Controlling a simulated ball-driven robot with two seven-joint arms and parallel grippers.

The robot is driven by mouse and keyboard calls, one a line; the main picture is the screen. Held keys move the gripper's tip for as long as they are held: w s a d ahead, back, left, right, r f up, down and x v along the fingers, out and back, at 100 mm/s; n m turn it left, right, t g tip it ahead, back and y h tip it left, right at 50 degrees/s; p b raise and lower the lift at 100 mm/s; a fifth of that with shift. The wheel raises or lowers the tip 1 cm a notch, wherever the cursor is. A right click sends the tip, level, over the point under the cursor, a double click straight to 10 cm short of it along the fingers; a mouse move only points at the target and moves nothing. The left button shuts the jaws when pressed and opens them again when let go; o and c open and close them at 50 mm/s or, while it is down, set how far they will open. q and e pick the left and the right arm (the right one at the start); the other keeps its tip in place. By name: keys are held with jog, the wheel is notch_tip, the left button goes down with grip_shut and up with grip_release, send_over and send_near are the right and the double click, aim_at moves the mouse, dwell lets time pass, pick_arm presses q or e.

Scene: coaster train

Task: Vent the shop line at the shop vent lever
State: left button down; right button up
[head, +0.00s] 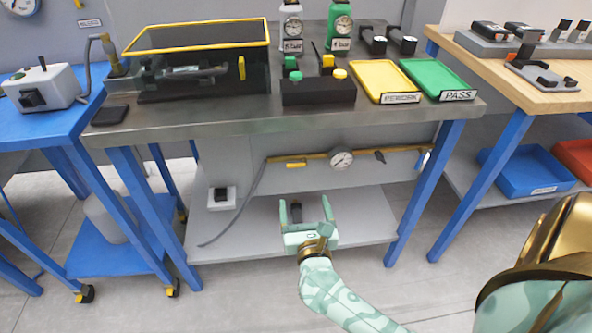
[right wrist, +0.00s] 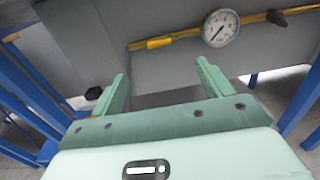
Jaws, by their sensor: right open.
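A brass pipe (head: 312,156) runs along the panel under the steel workbench. It carries a yellow lever (head: 296,164) at its left part, a round white gauge (head: 342,158) in the middle and a small black lever (head: 380,156) to the right. No readable label shows which lever is the shop vent. The right wrist view shows the yellow lever (right wrist: 159,42), the gauge (right wrist: 221,28) and the black lever (right wrist: 277,17). My right gripper (head: 305,204) is open and empty, below and in front of the pipe, apart from it. My left gripper is not in view.
The steel bench edge (head: 300,119) overhangs the pipe, and a grey lower shelf (head: 270,238) lies beneath. Blue legs (head: 425,190) stand at either side. A grey hose (head: 240,205) hangs from the pipe's left end near a small switch box (head: 222,196).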

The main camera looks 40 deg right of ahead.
pick_arm(q)
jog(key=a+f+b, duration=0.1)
jog(key=b, duration=0.1)
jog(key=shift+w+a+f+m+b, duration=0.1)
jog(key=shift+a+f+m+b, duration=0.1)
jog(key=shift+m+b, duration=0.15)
pick_arm(e)
jog(key=x, duration=1.3)
jog(key=shift+w, duration=0.1)
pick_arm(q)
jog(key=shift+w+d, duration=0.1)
pick_arm(e)
jog(key=shift+f, duration=0.1)
jog(key=c, duration=1)
